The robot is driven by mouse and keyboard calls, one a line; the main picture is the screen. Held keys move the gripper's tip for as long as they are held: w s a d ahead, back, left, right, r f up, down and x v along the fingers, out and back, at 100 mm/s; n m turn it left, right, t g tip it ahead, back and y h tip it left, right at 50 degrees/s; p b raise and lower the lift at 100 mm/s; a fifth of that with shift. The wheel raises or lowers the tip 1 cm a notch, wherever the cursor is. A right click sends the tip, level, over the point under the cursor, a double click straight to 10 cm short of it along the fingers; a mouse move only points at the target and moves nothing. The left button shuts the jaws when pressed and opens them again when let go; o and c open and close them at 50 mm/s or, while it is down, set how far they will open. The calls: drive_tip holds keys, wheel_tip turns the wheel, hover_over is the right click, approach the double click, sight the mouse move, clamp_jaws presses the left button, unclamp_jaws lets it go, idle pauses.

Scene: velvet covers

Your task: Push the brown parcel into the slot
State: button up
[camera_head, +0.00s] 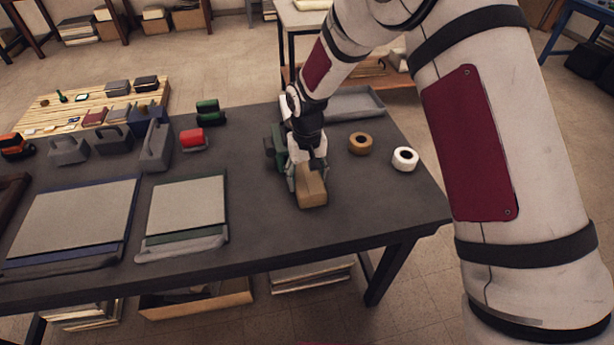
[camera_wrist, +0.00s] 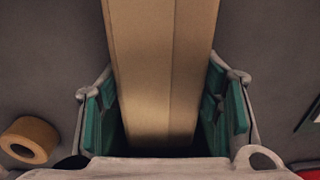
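The brown parcel (camera_head: 312,190) is a plain cardboard box on the dark table, near its right front part. My gripper (camera_head: 306,170) points down at the parcel's far end, with one finger on each side. In the wrist view the parcel (camera_wrist: 162,70) runs between the green finger pads (camera_wrist: 160,105), which appear to press its sides. A green and dark object (camera_head: 276,148) stands just behind and left of my gripper, partly hidden by it. I cannot make out a slot opening in either view.
A brown tape roll (camera_head: 360,143) and a white roll (camera_head: 405,158) lie to the right. A grey tray (camera_head: 356,104) is at the back right. A red stapler-like item (camera_head: 194,138) and boards (camera_head: 187,205) are left. The table front between boards and parcel is clear.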

drive_tip(key=o, duration=0.3)
drive_tip(key=shift+o, duration=0.2)
drive_tip(key=s+d+r+t, duration=0.1)
drive_tip(key=s+d+r, duration=0.15)
drive_tip(key=r, duration=0.85)
drive_tip(key=s+d+r, duration=0.1)
drive_tip(key=d+r, duration=0.3)
drive_tip(key=r, duration=0.6)
drive_tip(key=s+d+r+m+t, duration=0.2)
drive_tip(key=s+d+r, duration=0.95)
drive_tip(key=s, duration=0.45)
drive_tip(key=s+d+m+t+p, duration=0.1)
drive_tip(key=s+d, duration=0.3)
drive_tip(key=s, duration=0.7)
drive_tip(key=shift+d+f, duration=0.35)
drive_tip(key=shift+f, duration=0.05)
